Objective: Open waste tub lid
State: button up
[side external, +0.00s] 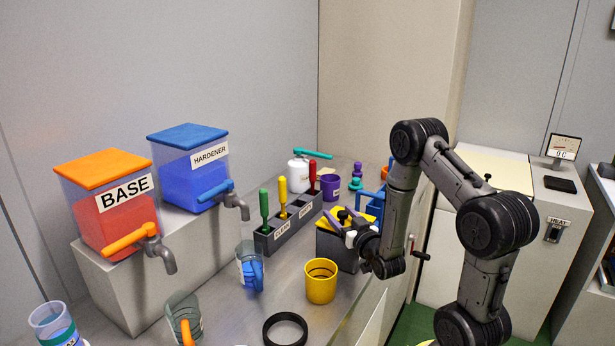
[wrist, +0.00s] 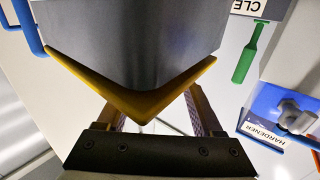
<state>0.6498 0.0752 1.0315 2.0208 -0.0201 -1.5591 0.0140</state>
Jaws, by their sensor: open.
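The waste tub (side external: 336,249) is a dark grey box on the counter, right of the tool rack. Its yellow lid (side external: 374,212) lies on top and looks closed. In the wrist view the lid (wrist: 140,102) shows as a yellow V-shaped corner edge below the upside-down grey tub wall (wrist: 130,40).
The rack (side external: 290,222) with green, yellow and red-handled tools stands just left of the tub. A yellow cup (side external: 321,283) stands in front. A blue frame (side external: 371,200) and a purple cup (side external: 330,187) are behind. BASE (side external: 108,205) and HARDENER (side external: 190,170) dispensers stand left.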

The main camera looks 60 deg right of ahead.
jog(key=v, duration=1.2)
jog(key=w+a+r+n+t+y, duration=0.2)
jog(key=w+a+r, duration=0.2)
jog(key=r, duration=0.5)
jog(key=w+a+r+n+t+y, duration=0.2)
jog(key=w+a+r+y, duration=0.1)
jog(key=w+r, duration=0.3)
jog(key=shift+w+a+r+t, duration=0.25)
jog(key=shift+a+r+t, duration=0.15)
jog(key=shift+a+r, duration=0.75)
jog(key=shift+d+r, duration=0.15)
jog(key=shift+d, duration=0.1)
jog(key=s+d+f+m+g+h, duration=0.25)
jog(key=s+d+f, duration=0.25)
jog(key=f, duration=0.3)
jog(key=s+d+f+m+g+h, duration=0.25)
jog(key=s+d+f, duration=0.25)
jog(key=f, duration=0.4)
jog(key=shift+n, duration=0.3)
jog(key=x, duration=1.3)
jog(key=shift+w+a+r, duration=0.15)
jog(key=shift+w, duration=0.15)
grip_shut()
